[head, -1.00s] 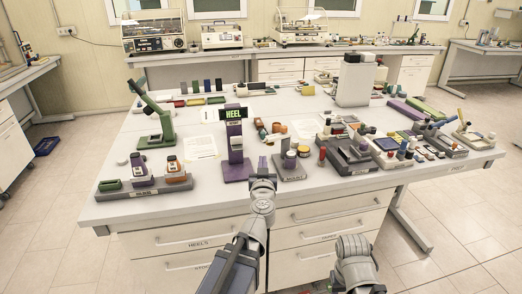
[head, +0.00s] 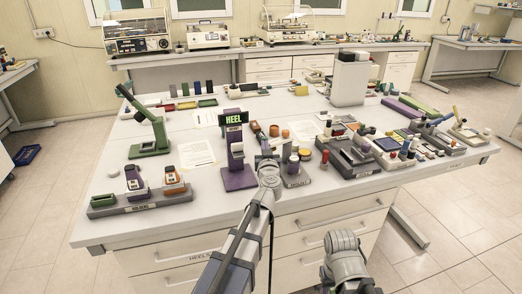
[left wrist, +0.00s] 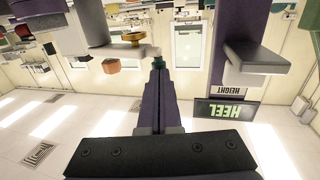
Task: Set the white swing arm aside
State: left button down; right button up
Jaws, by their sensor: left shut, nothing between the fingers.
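My left gripper (head: 264,150) reaches over the table's front edge, between the purple heel-height stand and the grey mount. Its dark fingers are together and empty in the left wrist view (left wrist: 158,68). In that upside-down view a pale arm-like bar (left wrist: 130,50), likely the white swing arm, reaches from the mount toward the fingertips. I cannot tell whether they touch.
The purple heel-height stand (head: 238,180) with its lit HEEL sign (head: 232,117) is close on the left. A grey holder (head: 140,204) lies at the front left, with a green stand (head: 150,130) behind. A dark grey fixture (head: 350,160) stands to the right. White tabletop (head: 210,205) is bare at the front.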

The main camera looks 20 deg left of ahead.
pick_arm(q)
jog(key=shift+d, duration=0.1)
pick_arm(e)
jog(key=shift+d, duration=0.1)
pick_arm(q)
jog(key=w+a, duration=0.2)
jog(key=a, duration=0.1)
jog(key=shift+r, duration=0.1)
jog(key=shift+s+a, duration=0.1)
jog(key=shift+s, duration=0.05)
